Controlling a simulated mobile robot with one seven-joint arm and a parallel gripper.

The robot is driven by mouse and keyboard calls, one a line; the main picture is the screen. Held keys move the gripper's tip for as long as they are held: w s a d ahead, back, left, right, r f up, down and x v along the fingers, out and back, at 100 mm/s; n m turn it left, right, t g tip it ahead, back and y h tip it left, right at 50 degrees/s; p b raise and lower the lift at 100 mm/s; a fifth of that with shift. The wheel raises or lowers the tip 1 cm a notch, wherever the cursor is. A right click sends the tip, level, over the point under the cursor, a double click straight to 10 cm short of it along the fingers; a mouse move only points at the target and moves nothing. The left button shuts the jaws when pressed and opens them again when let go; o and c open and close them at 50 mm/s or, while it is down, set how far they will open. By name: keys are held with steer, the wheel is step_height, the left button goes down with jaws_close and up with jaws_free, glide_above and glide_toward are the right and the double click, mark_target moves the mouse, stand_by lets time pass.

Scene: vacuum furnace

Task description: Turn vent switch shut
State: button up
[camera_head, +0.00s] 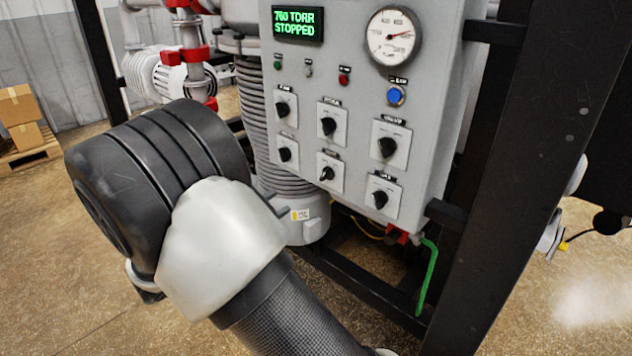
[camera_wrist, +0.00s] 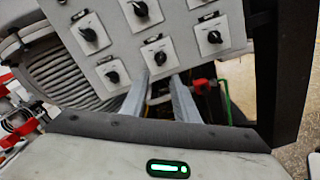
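The grey control panel (camera_head: 300,95) carries two rows of black rotary switches on white plates. Their labels are too small to read, so I cannot tell which one is the vent switch. The lower middle switch (camera_head: 327,173) also shows in the wrist view (camera_wrist: 159,58), just beyond my fingertips, with its knob slanted. The lower right switch (camera_head: 380,199) and lower left switch (camera_head: 285,154) are on either side. My gripper (camera_wrist: 161,79) is open and empty, its two fingers apart and pointing at the panel's lower part. In the head view my arm hides it.
A green display (camera_head: 297,23) reads 760 TORR STOPPED. A round gauge (camera_head: 393,37) and a blue button (camera_head: 396,96) are at the panel's upper right. A dark frame post (camera_head: 520,150) stands right of the panel. A green hose (camera_head: 428,275) hangs below. Ribbed bellows (camera_head: 255,120) stand at left.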

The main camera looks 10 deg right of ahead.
mark_target(322, 176)
steer(key=b+x, duration=0.1)
steer(key=x, duration=1.3)
steer(key=shift+d, duration=0.1)
jaws_close()
